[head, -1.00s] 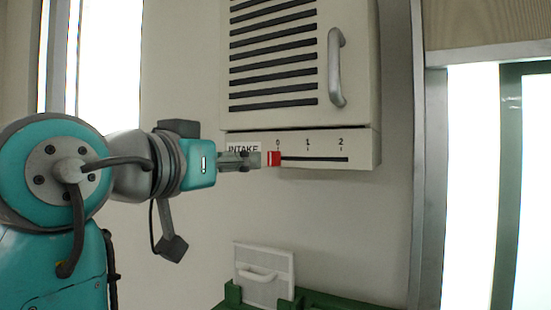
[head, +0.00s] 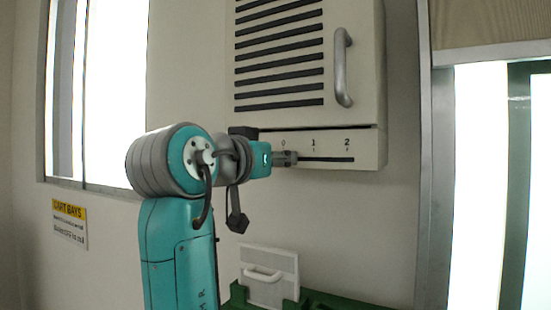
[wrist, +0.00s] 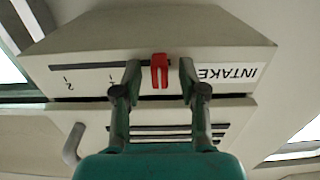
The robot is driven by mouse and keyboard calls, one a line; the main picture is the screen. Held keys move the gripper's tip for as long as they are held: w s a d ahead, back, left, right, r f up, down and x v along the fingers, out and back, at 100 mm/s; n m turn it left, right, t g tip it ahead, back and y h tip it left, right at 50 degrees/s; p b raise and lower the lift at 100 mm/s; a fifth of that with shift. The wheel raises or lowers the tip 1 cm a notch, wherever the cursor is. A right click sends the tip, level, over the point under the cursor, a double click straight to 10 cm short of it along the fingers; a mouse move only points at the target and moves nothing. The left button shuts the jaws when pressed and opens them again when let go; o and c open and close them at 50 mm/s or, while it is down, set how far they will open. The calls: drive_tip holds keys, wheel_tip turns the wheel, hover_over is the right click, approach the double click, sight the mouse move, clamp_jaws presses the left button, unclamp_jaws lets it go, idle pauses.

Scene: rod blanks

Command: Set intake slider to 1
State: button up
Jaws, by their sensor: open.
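The intake slider is a dark slot (head: 328,159) on the front of a cream panel below a vented cabinet, marked 0, 1 and 2. Its red knob (wrist: 159,68) shows in the wrist view at the 0 end of the slot, beside the INTAKE label (wrist: 227,73). My gripper (wrist: 158,72) is open, with one finger on each side of the knob and a visible gap at both sides. In the head view my gripper (head: 290,158) is at the 0 mark and hides the knob. The wrist view shows the panel upside down.
The cabinet door (head: 300,60) with its metal handle (head: 342,68) is just above the slider. A white handled panel (head: 268,276) stands in a green holder below. The slot toward 1 and 2 looks clear.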

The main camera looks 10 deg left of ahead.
sight(314, 157)
clamp_jaws()
drive_tip(key=d, duration=0.2)
drive_tip(key=s+d, duration=0.2)
drive_tip(key=d, duration=0.1)
drive_tip(key=shift+d, duration=0.35)
unclamp_jaws()
drive_tip(key=shift+s, duration=0.15)
